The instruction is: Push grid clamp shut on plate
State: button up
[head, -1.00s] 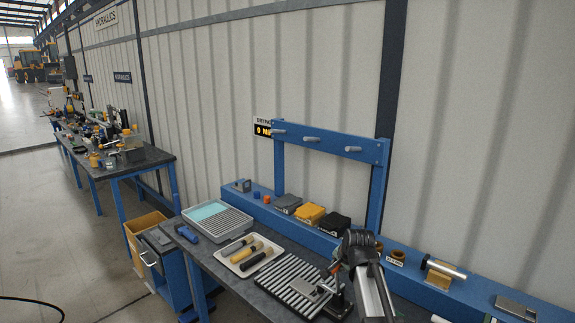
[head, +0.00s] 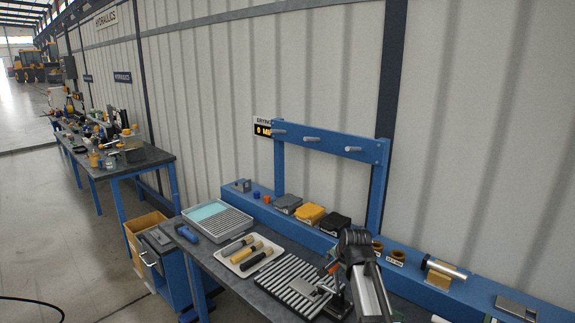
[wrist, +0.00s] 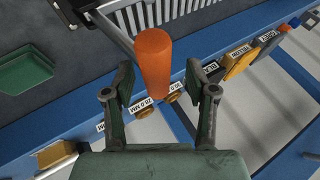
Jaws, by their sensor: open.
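The grid clamp's orange handle (wrist: 154,60) stands upright in the wrist view between the two fingers of my gripper (wrist: 158,88). The gripper is open, with a finger on each side of the handle and gaps visible. In the head view a small bit of orange handle (head: 333,268) shows just left of my arm. The clamp body is mostly hidden by my arm. A flat metal plate (head: 304,288) lies on the slatted grid (head: 272,284). Whether the clamp touches the plate cannot be told.
A tray of handled tools (head: 232,262) and a grey bin with slats (head: 188,219) stand left of the grid. Behind, a blue ledge (head: 243,199) carries grey, yellow and black blocks and brown rings.

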jog(key=p+v, duration=0.3)
jog(key=v, duration=0.3)
jog(key=shift+s+r, duration=0.3)
jog(key=shift+r, duration=0.05)
